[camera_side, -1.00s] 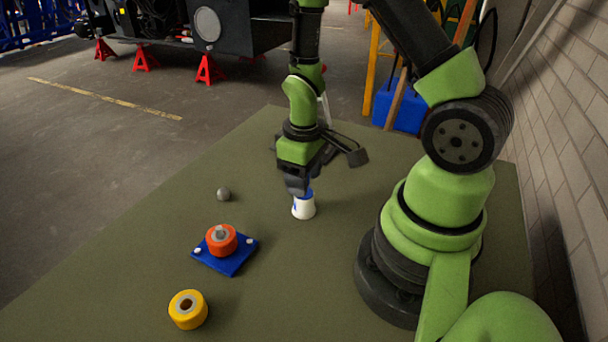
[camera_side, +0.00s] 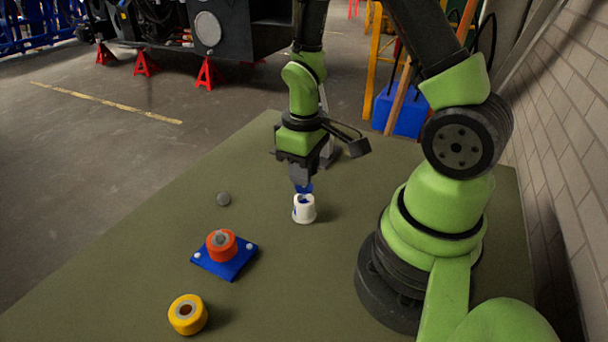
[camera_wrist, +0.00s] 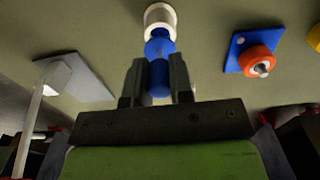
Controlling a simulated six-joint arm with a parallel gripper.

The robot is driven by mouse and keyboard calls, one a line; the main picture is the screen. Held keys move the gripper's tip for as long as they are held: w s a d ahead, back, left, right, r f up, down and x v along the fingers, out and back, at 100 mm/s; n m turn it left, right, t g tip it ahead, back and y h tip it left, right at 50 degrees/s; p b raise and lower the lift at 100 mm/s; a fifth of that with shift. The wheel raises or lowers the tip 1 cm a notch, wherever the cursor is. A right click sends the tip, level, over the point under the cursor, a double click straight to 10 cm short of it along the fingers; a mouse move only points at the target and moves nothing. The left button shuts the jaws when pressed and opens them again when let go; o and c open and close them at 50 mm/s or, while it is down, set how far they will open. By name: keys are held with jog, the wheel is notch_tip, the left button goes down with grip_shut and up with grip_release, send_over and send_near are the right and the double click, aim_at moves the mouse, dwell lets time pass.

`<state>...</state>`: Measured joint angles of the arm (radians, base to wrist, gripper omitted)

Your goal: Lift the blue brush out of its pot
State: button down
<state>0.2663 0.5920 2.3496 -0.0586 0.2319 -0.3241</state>
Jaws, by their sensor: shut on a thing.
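The white pot (camera_side: 304,209) stands upright on the green table top, below my gripper; it also shows at the top of the wrist view (camera_wrist: 160,15). My gripper (camera_side: 303,183) is shut on the blue brush (camera_wrist: 158,66), which lies between its two fingers (camera_wrist: 157,75). In the side view only a little blue of the brush (camera_side: 304,189) shows between the fingertips and the pot's rim. The brush's lower end is at the pot's mouth; I cannot tell how much of it is still inside.
A blue plate (camera_side: 227,262) with an orange knob-like piece (camera_side: 221,244) lies left of the pot. Table between pot and plate is clear.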

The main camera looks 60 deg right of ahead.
jog(key=shift+r, duration=2.2)
